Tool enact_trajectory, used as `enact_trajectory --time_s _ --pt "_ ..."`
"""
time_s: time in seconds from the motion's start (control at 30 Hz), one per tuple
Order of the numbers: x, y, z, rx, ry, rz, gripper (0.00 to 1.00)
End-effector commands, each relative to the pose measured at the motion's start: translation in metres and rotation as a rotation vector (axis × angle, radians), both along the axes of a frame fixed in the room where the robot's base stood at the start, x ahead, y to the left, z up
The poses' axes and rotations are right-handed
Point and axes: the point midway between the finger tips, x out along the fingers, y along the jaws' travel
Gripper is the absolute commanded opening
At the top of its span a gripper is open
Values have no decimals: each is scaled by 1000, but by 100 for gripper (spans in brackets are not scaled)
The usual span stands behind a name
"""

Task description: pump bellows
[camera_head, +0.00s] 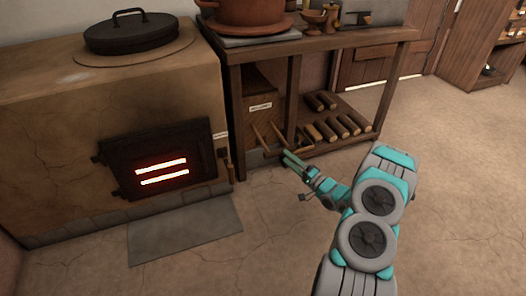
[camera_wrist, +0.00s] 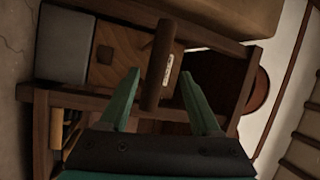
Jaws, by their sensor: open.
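The bellows (camera_head: 261,92) is a brown wooden body with a small white label, standing under the left part of the wooden table. Wooden bars stick out low in front of it. In the wrist view its patterned wooden face (camera_wrist: 125,45) shows, with a dark round handle (camera_wrist: 158,65) jutting toward the camera. My gripper (camera_head: 287,157) is in front of the bellows, low beside the bars. In the wrist view my gripper (camera_wrist: 160,85) is open, its teal fingers on either side of the handle's lower end. I cannot tell whether either finger touches it.
A clay stove (camera_head: 60,150) with a glowing, dark-framed firebox door (camera_head: 160,160) stands to the left. The table (camera_head: 340,40) bears a pot (camera_head: 245,12); its lower shelf holds several logs (camera_head: 340,126). A grey slab (camera_head: 185,228) lies before the stove. The floor at right is clear.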

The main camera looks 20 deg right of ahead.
Motion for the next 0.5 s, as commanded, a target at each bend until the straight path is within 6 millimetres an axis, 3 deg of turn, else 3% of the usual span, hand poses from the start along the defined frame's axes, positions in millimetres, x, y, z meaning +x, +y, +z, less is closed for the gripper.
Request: enact_trajectory --time_s 0.27,0.5 --pt "3 -7 -3 147 48 15 64" --pt "28 5 1 146 47 17 64"
